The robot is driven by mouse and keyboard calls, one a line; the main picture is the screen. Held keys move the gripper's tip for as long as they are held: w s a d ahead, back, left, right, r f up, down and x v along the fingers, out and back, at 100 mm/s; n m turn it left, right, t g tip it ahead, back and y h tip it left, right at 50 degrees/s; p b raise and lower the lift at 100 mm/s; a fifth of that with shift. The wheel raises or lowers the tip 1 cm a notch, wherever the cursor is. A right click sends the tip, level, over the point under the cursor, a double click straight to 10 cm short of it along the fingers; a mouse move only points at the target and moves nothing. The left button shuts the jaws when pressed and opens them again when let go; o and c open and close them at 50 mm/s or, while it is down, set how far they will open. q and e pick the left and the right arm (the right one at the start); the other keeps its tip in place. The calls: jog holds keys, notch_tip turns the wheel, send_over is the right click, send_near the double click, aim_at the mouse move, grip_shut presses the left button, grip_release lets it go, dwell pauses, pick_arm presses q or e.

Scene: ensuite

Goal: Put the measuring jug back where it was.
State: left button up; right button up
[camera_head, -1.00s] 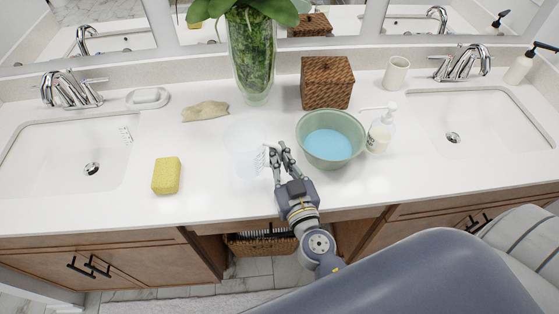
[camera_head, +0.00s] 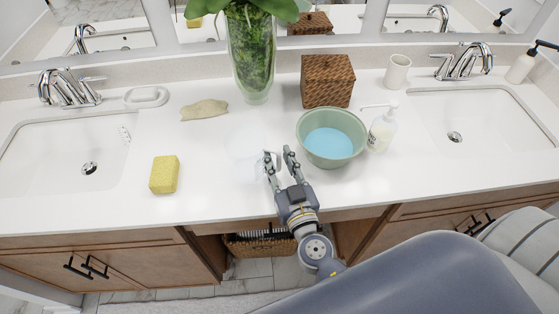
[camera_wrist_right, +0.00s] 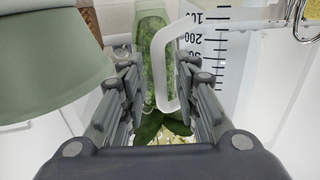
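The clear measuring jug (camera_head: 243,147) stands on the white counter, left of the green basin, and is faint against it in the head view. In the right wrist view the jug (camera_wrist_right: 225,50) shows black graduation marks, and its whitish handle (camera_wrist_right: 157,78) points towards my gripper. My right gripper (camera_head: 278,153) is at the jug's right side. Its fingers (camera_wrist_right: 158,64) are spread with the handle between them, with gaps visible on both sides. My left gripper is not in view.
The green basin (camera_head: 359,143) of blue water is close right of my gripper, with a soap dispenser (camera_head: 382,132) beyond. A vase (camera_head: 251,65), woven box (camera_head: 327,82) and tan cloth (camera_head: 205,110) stand behind. A yellow sponge (camera_head: 164,175) lies left. Front-left counter is clear.

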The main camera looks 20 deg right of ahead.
jog(key=shift+r+p, duration=0.25)
jog(key=shift+p, duration=0.1)
jog(key=s+a+b, duration=0.1)
jog(key=s+b, duration=0.7)
jog(key=s, duration=0.4)
jog(key=shift+f, duration=0.15)
